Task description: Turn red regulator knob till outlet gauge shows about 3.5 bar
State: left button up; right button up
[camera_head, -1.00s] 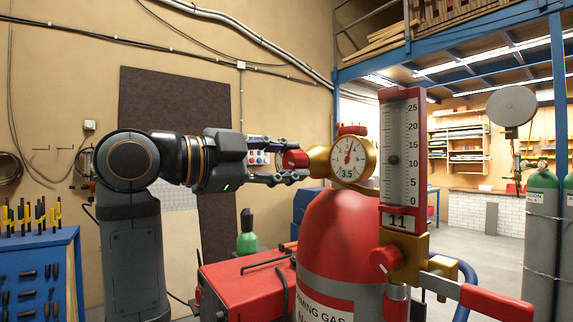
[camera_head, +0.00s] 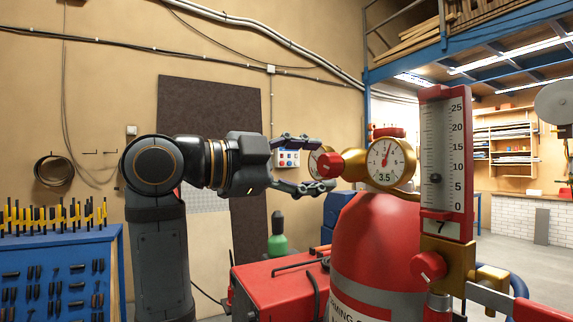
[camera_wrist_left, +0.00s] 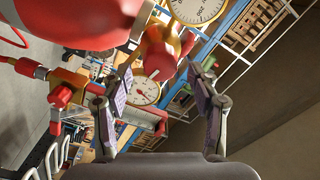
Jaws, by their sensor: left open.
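The red regulator knob (camera_head: 329,163) sticks out to the left of the brass regulator on a red gas cylinder (camera_head: 375,245). The white round gauge (camera_head: 386,163) carries "3.5" on its face, and its needle points up and slightly right. A second gauge (camera_head: 316,160) is partly hidden behind the knob. My left gripper (camera_head: 326,162) is open, one finger above and one below the knob, with visible gaps. In the left wrist view the knob (camera_wrist_left: 158,55) lies ahead between the fingertips. My right gripper is not in view.
A flowmeter tube (camera_head: 441,160) stands to the right, labelled "7", with a red knob (camera_head: 428,265) below it. A red box (camera_head: 275,290) stands beside the cylinder. A blue tool bench (camera_head: 60,275) is at the left.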

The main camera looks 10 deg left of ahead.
pick_arm(q)
jog(key=v, duration=1)
jog(key=shift+a, duration=0.1)
